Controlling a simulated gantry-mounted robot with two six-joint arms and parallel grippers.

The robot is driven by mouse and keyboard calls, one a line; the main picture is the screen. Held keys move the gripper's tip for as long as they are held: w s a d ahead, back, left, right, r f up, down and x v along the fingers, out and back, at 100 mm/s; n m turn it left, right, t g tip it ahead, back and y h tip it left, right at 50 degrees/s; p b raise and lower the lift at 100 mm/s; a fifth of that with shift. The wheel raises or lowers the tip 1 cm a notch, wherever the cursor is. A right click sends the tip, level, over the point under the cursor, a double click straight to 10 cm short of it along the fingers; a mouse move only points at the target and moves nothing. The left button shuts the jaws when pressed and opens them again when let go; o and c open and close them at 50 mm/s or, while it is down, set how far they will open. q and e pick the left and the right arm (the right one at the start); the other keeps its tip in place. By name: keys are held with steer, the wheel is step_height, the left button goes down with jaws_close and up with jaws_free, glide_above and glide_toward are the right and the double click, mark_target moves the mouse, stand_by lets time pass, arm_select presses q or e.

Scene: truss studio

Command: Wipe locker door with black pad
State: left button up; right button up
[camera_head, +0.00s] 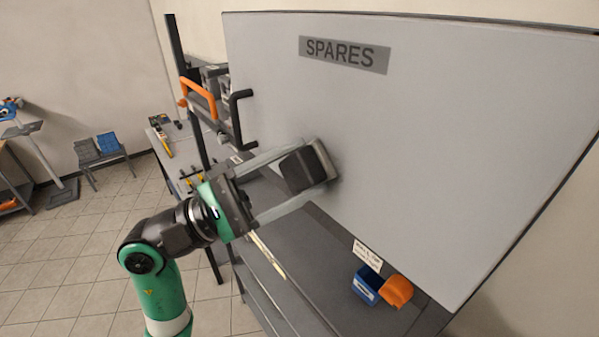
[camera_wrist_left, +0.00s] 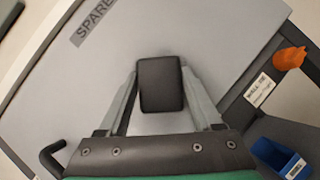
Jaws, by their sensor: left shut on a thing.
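The locker door (camera_head: 430,130) is a large light grey panel with a dark SPARES label (camera_head: 345,54) near its top. It also fills much of the left wrist view (camera_wrist_left: 205,35). My left gripper (camera_head: 322,170) is shut on the black pad (camera_head: 300,171), at the lower left part of the door. In the left wrist view the pad (camera_wrist_left: 160,84) sits between the two fingers, with the door face behind it. The pad looks close to the door; I cannot tell whether it touches. My right gripper is in neither view.
A dark handle (camera_head: 237,118) sticks out at the door's left edge, near an orange handle (camera_head: 200,95). Below the door, a dark shelf (camera_head: 315,235) holds a blue bin (camera_head: 367,286) and an orange object (camera_head: 396,291). Tiled floor lies open at left.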

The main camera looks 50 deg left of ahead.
mark_target(309, 188)
arm_select(q)
steer(key=shift+d+p, duration=0.65)
steer(key=shift+d, duration=1.05)
steer(key=shift+s+d, duration=0.15)
steer(key=shift+d, duration=1.05)
steer(key=shift+s+d, duration=0.15)
steer(key=shift+d, duration=1)
steer(key=shift+w, duration=0.1)
steer(key=shift+a, duration=0.1)
steer(key=shift+w+a, duration=0.1)
steer(key=shift+a, duration=1.85)
steer(key=shift+w+a+b, duration=0.15)
steer(key=shift+a+b, duration=0.55)
steer(key=shift+a, duration=1.3)
